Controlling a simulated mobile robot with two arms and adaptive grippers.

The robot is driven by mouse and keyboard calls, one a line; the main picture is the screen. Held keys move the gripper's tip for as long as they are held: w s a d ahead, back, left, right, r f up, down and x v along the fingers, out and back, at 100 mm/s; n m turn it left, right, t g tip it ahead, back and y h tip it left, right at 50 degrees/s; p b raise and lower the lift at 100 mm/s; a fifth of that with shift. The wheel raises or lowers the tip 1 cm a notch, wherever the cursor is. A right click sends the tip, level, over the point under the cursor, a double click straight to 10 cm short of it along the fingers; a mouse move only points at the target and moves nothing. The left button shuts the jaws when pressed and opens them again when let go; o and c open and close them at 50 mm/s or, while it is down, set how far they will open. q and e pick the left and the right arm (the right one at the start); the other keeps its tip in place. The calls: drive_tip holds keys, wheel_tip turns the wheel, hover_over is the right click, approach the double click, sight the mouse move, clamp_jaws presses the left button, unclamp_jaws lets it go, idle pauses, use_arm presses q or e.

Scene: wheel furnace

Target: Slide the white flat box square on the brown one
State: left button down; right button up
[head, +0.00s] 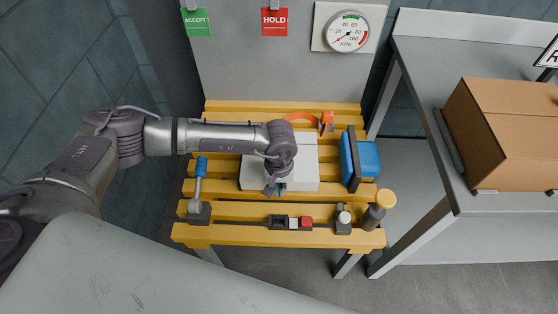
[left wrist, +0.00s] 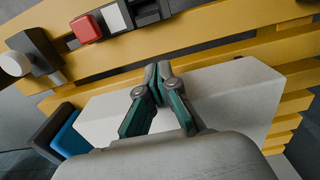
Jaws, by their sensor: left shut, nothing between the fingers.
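The white flat box (head: 306,166) lies on the yellow slatted table, partly covered by my left arm. It also shows in the left wrist view (left wrist: 240,92), on both sides of the fingers. No brown flat box shows under or beside it; the one brown box in sight is a large cardboard box (head: 515,125) on the grey bench to the right. My left gripper (head: 278,190) is shut and empty, pointing down at the white box's near edge. In the left wrist view its closed fingertips (left wrist: 157,84) are at that edge; I cannot tell whether they touch it.
On the yellow table (head: 215,231) stand a blue-handled lever (head: 199,190) left, a blue block with a dark plate (head: 360,160) right, a red-and-white switch block (head: 292,222) in front, a yellow-capped cylinder (head: 379,207) and an orange item (head: 326,122) behind. A grey bench (head: 436,75) is at right.

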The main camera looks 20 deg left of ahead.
use_arm(q)
drive_tip(key=shift+w+a+b, duration=0.25)
drive_tip(key=shift+w+b, duration=0.4)
drive_tip(key=shift+w, duration=0.2)
drive_tip(key=shift+w+a+b, duration=0.15)
drive_tip(key=shift+w+b, duration=0.25)
drive_tip(key=shift+w, duration=0.15)
drive_tip(key=shift+w+a+b, duration=0.15)
drive_tip(key=shift+w+b, duration=0.25)
drive_tip(key=shift+w, duration=0.1)
drive_tip(key=shift+s, duration=0.1)
drive_tip(key=shift+s+d, duration=0.2)
drive_tip(key=shift+s, duration=0.45)
drive_tip(key=shift+r+p, duration=1.25)
drive_tip(key=shift+r, duration=0.45)
drive_tip(key=shift+r+p, duration=0.9)
drive_tip(key=shift+r, duration=0.9)
